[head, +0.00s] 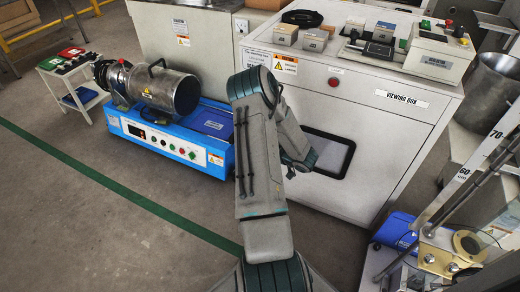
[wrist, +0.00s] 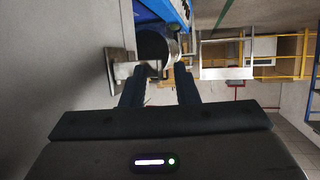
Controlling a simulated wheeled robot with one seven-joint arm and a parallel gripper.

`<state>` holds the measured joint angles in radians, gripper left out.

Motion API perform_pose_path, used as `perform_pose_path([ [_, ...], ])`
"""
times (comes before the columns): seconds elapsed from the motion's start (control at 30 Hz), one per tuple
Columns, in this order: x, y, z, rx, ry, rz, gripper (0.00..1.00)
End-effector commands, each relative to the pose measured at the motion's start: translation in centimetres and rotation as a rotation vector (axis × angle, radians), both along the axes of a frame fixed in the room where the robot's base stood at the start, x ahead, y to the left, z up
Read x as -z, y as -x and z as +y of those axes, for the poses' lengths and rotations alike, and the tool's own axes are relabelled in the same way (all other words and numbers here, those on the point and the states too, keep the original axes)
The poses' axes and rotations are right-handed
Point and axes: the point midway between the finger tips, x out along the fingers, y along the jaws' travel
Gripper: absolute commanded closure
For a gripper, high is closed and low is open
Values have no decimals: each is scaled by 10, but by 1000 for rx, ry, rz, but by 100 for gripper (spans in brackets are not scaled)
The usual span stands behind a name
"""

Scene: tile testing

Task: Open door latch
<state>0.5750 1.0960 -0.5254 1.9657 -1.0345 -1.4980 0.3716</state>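In the wrist view, my gripper (wrist: 160,74) has its two dark fingers apart, with a clear gap between them. A small metal plate with a projecting part (wrist: 119,70), which looks like a latch, sits on a grey surface just left of the fingertips. Its projecting part reaches toward the left fingertip; I cannot tell whether they touch. In the head view, my arm reaches toward the front of the white viewing box (head: 390,102), beside its dark window (head: 334,153). My fingers and any latch there are hidden by the arm.
A blue-based machine with a steel drum (head: 165,88) stands left of the viewing box. Samples and a control unit (head: 437,54) lie on the box top. A graduated stand (head: 461,178) is at the right. The floor (head: 110,215) at the left front is clear.

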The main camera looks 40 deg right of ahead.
Motion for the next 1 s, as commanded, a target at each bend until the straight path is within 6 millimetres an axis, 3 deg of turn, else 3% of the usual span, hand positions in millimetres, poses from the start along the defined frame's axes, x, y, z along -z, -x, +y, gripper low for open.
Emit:
perform_pose_path([
  [0.23,-8,13,-3,4,-1,-1,73],
  [0.7,-46,104,-15,4,-2,0,73],
  [1.0,-53,126,-18,0,-1,-1,73],
])
